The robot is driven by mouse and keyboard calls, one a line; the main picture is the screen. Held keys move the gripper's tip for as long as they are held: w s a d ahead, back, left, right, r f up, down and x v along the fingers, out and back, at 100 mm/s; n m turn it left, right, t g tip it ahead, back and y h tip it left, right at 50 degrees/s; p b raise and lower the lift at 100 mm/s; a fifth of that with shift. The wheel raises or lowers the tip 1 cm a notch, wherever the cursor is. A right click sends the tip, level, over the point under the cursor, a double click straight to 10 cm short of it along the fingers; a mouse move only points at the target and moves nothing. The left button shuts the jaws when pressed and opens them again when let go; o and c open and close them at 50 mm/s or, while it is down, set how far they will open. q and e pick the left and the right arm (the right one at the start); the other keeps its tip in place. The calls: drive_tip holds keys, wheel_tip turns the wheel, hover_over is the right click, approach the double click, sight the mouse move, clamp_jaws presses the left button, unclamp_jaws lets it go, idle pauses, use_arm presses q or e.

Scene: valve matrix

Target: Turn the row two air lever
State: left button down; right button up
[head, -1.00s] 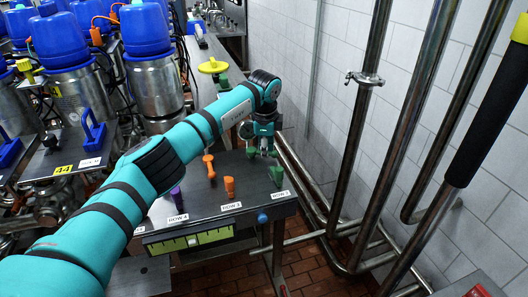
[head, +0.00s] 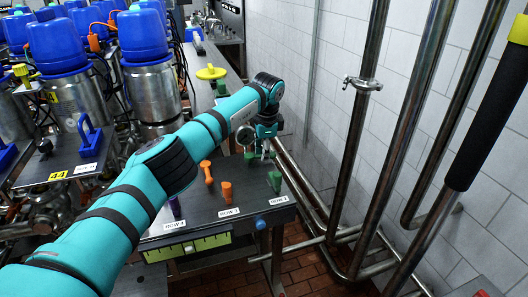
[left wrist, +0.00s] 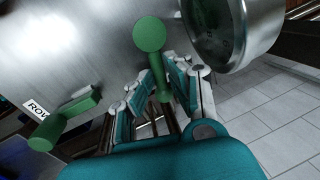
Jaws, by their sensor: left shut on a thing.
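My left gripper (head: 262,153) is at the far green lever on the dark bench panel, at the end of my teal arm. In the left wrist view the green lever (left wrist: 149,35) has a round head, and its stem stands between the fingers, which are closed on it. In the head view the fingers partly hide this lever. A second green lever (head: 275,181) stands nearer, behind a white row label (head: 279,200) whose digit is hard to read; it also shows in the left wrist view (left wrist: 64,120), clear of the fingers. My right gripper is not in view.
Orange levers (head: 226,192) and a purple lever (head: 175,207) stand to the left on the panel (head: 203,201). Steel pipes (head: 362,130) and a tiled wall are on the right. Blue-capped steel valves (head: 150,90) crowd the left.

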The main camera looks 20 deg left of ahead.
use_arm(q)
drive_tip(key=shift+w+r, duration=0.2)
drive_tip(key=shift+r, duration=0.1)
drive_tip(key=c, duration=1.3)
unclamp_jaws()
drive_tip(key=shift+f, duration=0.1)
drive_tip(key=shift+c, duration=0.2)
drive_tip(key=shift+f, duration=0.15)
drive_tip(key=shift+s, duration=0.1)
